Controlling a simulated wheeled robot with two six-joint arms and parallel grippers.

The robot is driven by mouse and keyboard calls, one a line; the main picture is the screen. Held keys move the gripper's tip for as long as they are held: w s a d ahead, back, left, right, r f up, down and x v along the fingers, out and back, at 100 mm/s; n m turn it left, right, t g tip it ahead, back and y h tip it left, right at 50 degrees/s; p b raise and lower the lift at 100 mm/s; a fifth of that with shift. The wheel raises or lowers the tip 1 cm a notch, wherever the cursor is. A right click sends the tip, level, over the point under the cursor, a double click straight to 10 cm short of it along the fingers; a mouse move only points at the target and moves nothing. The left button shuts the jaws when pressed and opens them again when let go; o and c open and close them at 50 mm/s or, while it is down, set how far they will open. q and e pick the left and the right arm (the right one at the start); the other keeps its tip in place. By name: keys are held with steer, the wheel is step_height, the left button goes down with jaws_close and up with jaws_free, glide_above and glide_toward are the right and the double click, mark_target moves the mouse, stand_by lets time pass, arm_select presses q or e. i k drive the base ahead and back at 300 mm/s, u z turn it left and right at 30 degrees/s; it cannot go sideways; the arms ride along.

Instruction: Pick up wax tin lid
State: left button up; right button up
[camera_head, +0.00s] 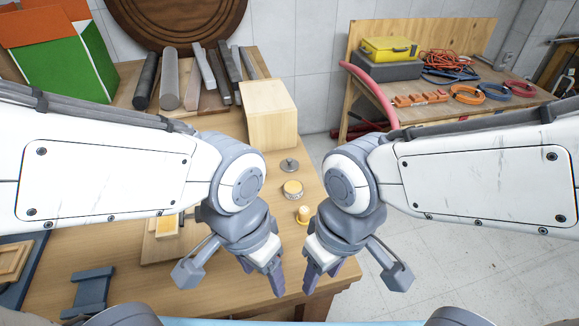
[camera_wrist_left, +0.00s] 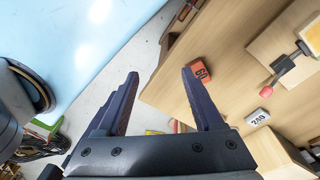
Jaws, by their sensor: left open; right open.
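A small grey round lid with a knob on top (camera_head: 290,165), which looks like the wax tin lid, lies on the wooden bench in the head view. Close in front of it is an open round tin with yellow contents (camera_head: 293,188). My left gripper (camera_head: 262,274) is open and empty, in front of the tin and lid and apart from them. Its open fingers also show in the left wrist view (camera_wrist_left: 160,76), where I do not see the lid. My right gripper (camera_head: 321,280) is open and empty to the right of the left one.
A small yellowish cylinder (camera_head: 302,214) stands near the tin. A pale wooden block (camera_head: 269,113) is behind the lid. An orange block (camera_wrist_left: 199,73) and a white block (camera_wrist_left: 257,118) lie on the bench. A second bench with coiled hoses (camera_head: 467,94) stands at the back right.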

mark_target(288, 165)
steer(key=z, duration=0.65)
steer(key=k, duration=1)
steer(key=z, duration=1.4)
steer(key=i, duration=2)
steer(key=u, duration=0.5)
steer(key=i, duration=1.3)
steer(key=u, duration=1.35)
steer(key=i, duration=0.95)
steer(key=u, duration=1.3)
steer(key=i, duration=0.35)
steer(key=u, duration=0.15)
